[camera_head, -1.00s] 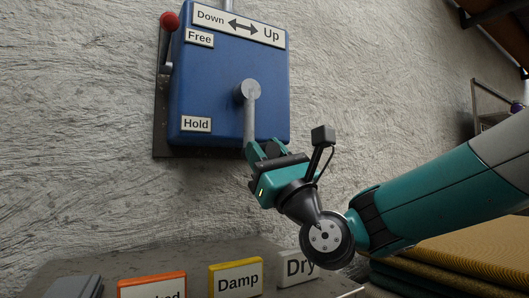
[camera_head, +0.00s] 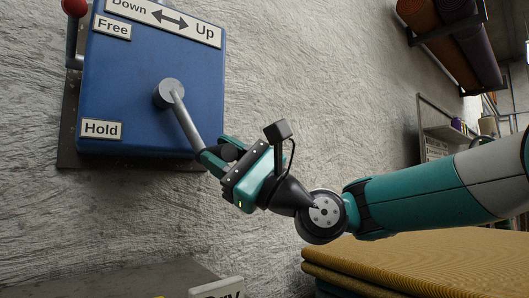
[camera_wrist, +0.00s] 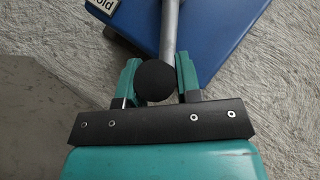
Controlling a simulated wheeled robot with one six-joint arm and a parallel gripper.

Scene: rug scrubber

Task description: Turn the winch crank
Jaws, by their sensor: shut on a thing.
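The winch is a blue box (camera_head: 135,85) on the wall at the left of the head view, with "Down/Up", "Free" and "Hold" labels. Its grey crank arm (camera_head: 187,122) runs from a round hub (camera_head: 169,93) down and to the right. My gripper (camera_head: 213,158) is shut on the black knob at the crank's end. The knob (camera_wrist: 156,80) shows between the two teal fingers in the wrist view. A lever with a red ball (camera_head: 75,8) is at the winch's upper left, near "Free".
Folded tan rugs (camera_head: 430,262) are stacked at the lower right, below my arm. A grey shelf (camera_head: 190,277) with a partly seen "Dry" sign (camera_head: 217,292) is at the bottom. Rolled rugs (camera_head: 455,45) hang at the upper right.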

